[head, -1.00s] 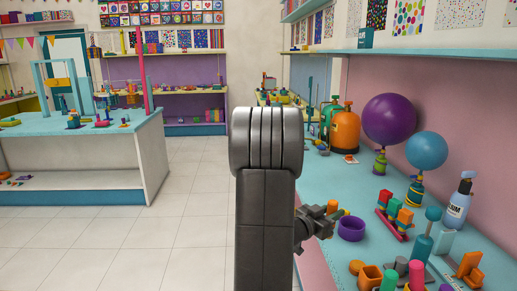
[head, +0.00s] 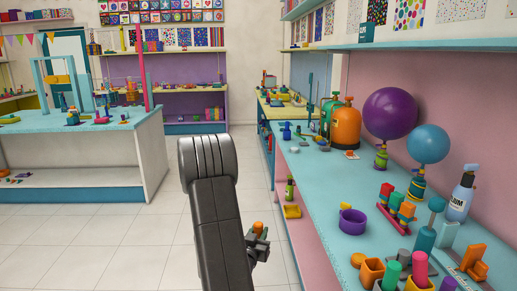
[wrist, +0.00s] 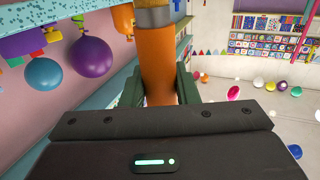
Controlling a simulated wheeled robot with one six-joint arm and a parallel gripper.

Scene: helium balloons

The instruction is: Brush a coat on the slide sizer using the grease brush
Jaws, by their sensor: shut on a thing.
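My gripper (head: 258,240) is shut on an orange-handled tool, which I take to be the grease brush (head: 258,228). In the wrist view the orange handle of the grease brush (wrist: 157,60) stands between the two dark green fingers of my gripper (wrist: 158,92), with a tan and grey band at the top edge. My gripper is left of the right counter, in front of the open floor. I cannot tell for sure which thing is the slide sizer; a turquoise frame (head: 43,82) with an orange piece stands on the left counter.
The right counter (head: 315,185) holds a purple bowl (head: 352,222), orange tank (head: 346,127), colored blocks and two balloons on stands, purple (head: 389,113) and blue (head: 427,144). A green bottle (head: 289,188) sits on its lower shelf. The tiled floor (head: 130,225) between counters is clear.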

